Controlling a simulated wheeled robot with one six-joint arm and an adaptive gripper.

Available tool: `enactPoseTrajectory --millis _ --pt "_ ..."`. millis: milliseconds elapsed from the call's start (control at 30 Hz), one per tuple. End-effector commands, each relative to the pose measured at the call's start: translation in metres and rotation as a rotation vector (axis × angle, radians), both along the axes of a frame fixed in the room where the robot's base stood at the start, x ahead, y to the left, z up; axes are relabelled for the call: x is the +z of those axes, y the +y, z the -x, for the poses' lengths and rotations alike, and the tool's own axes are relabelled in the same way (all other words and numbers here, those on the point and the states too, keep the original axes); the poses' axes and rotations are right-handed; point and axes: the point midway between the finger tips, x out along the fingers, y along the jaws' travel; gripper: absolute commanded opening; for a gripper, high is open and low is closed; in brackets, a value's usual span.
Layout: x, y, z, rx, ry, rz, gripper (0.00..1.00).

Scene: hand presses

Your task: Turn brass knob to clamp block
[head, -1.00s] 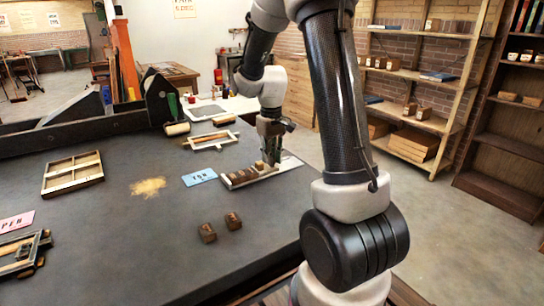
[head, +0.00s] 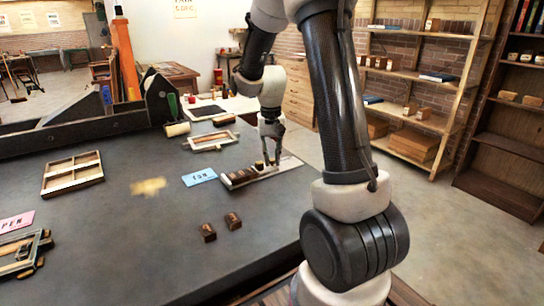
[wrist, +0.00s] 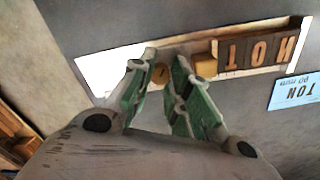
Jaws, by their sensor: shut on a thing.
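A shallow pale wooden tray (head: 262,176) near the table's right edge holds a row of dark letter blocks (wrist: 258,50); they also show in the head view (head: 240,176). A plain lighter wooden block (wrist: 205,66) sits at the end of the row nearest the knob. The round brass knob (wrist: 160,73) is beside that block, between my fingertips. My gripper (wrist: 166,66) points down over the tray and is shut on the knob; it also shows in the head view (head: 270,158). The fingers partly hide the knob.
A blue card (head: 199,177) reading TON lies left of the tray. Two loose dark blocks (head: 221,226) lie in front. A wooden frame (head: 211,141) is behind, and another (head: 73,173) at left. A pink card (head: 16,222) is far left. The table middle is mostly clear.

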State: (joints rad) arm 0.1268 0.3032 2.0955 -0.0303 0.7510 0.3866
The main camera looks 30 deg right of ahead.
Motion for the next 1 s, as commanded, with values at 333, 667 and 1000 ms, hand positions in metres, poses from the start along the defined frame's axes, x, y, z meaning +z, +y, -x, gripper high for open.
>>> enactPoseTrajectory --millis 333,667,1000 --pt "0.0 0.0 0.0 -0.008 0.0 0.0 0.0" --pt "0.0 0.0001 0.0 -0.007 0.0 0.0 0.29" --pt "0.0001 0.0003 0.0002 0.151 0.0 0.0 0.29"
